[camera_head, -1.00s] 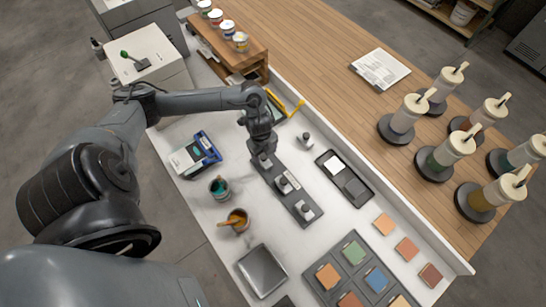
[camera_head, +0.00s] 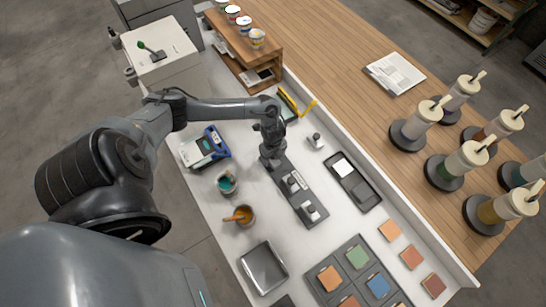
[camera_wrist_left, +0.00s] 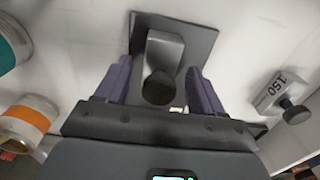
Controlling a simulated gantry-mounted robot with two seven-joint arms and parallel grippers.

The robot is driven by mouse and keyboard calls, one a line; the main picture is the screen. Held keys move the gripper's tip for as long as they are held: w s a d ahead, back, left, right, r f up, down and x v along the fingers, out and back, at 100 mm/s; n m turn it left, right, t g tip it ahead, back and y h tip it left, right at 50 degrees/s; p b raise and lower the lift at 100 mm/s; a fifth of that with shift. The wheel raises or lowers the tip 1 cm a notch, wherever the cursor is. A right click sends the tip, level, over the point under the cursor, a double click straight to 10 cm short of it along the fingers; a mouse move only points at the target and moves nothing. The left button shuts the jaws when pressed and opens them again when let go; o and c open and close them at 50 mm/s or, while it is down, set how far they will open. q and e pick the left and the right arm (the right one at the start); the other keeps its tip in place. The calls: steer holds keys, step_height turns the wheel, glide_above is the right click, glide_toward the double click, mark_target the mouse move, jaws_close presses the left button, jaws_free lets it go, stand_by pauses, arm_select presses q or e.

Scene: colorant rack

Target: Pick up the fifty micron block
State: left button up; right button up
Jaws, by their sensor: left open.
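A dark rack strip (camera_head: 318,191) lies on the white counter with two grey knobbed blocks standing on it, one at mid-strip (camera_head: 292,183) and one at the near end (camera_head: 311,211). My left gripper (camera_head: 270,160) is over the strip's far end. In the left wrist view its purple fingers (camera_wrist_left: 158,72) are open, one on each side of a grey block with a dark round knob (camera_wrist_left: 160,86). This block stands on a dark plate; no label on it is readable. A block marked 150 (camera_wrist_left: 268,95) stands to the right. My right gripper is not in view.
A loose knobbed block (camera_head: 316,141) stands right of the strip. A black tray (camera_head: 372,203) lies beyond it. A teal cup (camera_head: 227,184) and an orange cup (camera_head: 244,215) stand to the left, near a blue-edged device (camera_head: 205,147). Colour tiles (camera_head: 377,285) lie at the front.

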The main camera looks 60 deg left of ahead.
arm_select(q)
steer(key=shift+f, duration=0.6)
steer(key=shift+c, duration=0.3)
steer(key=c, duration=1.2)
jaws_close()
steer(key=shift+r, duration=0.2)
